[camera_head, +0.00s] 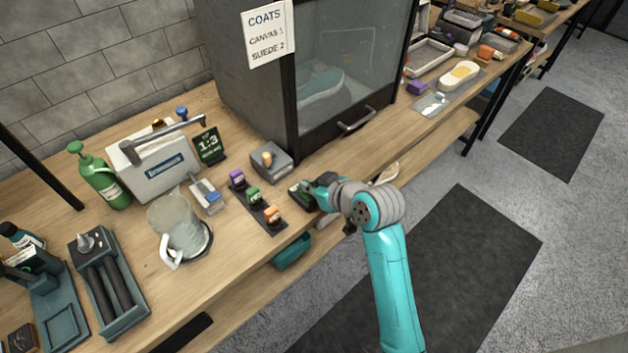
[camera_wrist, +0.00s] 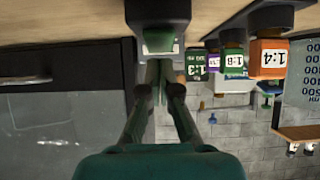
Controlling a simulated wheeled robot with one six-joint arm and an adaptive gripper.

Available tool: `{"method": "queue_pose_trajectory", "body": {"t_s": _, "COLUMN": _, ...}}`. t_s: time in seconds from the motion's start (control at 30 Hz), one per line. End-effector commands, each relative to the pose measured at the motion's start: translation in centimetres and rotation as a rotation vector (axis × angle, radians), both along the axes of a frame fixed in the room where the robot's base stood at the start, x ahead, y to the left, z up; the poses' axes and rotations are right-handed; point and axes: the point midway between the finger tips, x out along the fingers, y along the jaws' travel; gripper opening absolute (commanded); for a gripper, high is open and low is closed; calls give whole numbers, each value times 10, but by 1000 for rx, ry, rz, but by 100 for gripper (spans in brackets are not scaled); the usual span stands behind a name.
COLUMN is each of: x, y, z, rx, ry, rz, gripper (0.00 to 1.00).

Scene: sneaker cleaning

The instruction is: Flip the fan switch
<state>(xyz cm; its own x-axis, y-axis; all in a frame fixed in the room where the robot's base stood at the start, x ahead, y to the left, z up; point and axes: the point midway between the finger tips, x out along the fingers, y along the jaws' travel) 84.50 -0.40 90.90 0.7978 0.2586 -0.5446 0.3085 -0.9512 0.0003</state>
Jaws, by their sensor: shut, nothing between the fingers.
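A small dark box with a green part (camera_head: 301,196) stands on the bench near its front edge, right by my gripper (camera_head: 318,187). A grey box with a tan knob (camera_head: 268,158) sits farther back by the cabinet. No label shows which of the two is the fan switch.
A glass-fronted cabinet (camera_head: 350,70) with a shoe inside stands close behind. A jug (camera_head: 182,228) and a white toolbox (camera_head: 160,172) stand farther left.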

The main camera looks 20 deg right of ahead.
Motion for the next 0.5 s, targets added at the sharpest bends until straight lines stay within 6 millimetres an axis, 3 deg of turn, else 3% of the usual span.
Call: {"method": "queue_pose_trajectory", "body": {"t_s": 0.5, "x": 2, "y": 1, "z": -9, "rx": 0, "ry": 3, "rz": 1, "gripper": 0}}
